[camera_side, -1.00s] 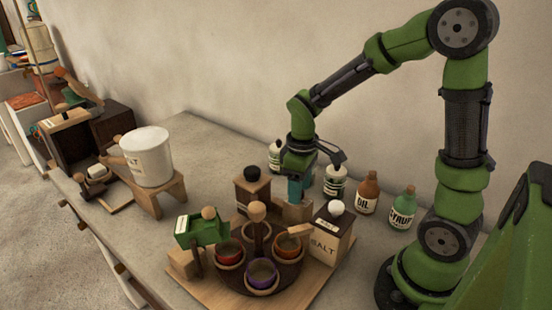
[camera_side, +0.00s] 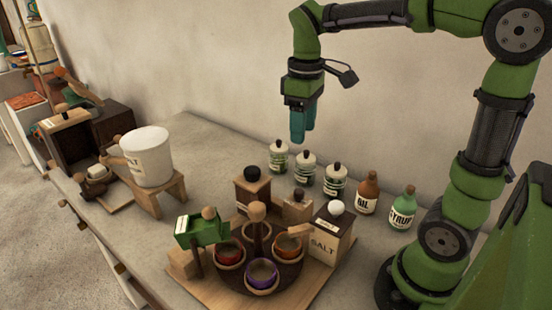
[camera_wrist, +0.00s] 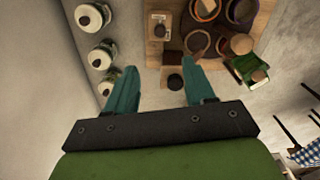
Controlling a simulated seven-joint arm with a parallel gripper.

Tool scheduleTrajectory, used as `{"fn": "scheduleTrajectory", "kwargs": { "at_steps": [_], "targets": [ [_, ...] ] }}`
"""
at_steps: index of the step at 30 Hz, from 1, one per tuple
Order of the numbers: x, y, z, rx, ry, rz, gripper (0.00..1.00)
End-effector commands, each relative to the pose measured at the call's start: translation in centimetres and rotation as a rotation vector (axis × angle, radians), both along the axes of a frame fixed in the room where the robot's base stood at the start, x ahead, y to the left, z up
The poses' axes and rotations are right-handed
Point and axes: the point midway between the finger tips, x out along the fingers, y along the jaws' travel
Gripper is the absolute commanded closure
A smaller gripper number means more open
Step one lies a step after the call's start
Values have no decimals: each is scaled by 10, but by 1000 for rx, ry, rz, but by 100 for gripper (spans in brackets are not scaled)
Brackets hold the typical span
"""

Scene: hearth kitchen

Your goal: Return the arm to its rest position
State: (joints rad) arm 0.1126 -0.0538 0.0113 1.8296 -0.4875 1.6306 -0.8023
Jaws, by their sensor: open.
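My gripper (camera_side: 302,138) hangs in the air above the back of the counter, near the wall, in the side view. Its teal fingers point down. In the wrist view my gripper (camera_wrist: 163,95) shows both fingers spread apart, with nothing held between them. Below it stand a wooden box with a black knob (camera_side: 252,188) and the round dark turntable (camera_side: 292,272) with several coloured bowls. The black knob also shows between and below the fingers in the wrist view (camera_wrist: 175,81).
Several white-topped jars (camera_side: 305,168) stand along the wall, beside a brown oil bottle (camera_side: 368,192) and a green syrup bottle (camera_side: 403,209). A salt box (camera_side: 331,238) stands at the board's right. A white bucket (camera_side: 148,157) sits on a wooden stand at left. Air around my gripper is clear.

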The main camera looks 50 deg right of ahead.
Motion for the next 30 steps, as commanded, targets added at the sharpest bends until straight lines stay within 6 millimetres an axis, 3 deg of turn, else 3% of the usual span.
{"fn": "scheduleTrajectory", "kwargs": {
  "at_steps": [15, 19, 30],
  "targets": [
    [3, -1, 5, -5, -14, -36, 46],
    [3, 2, -9, 10, -64, -140, 46],
    [-55, 50, -22, 251, -436, -526, 46]
  ]
}}
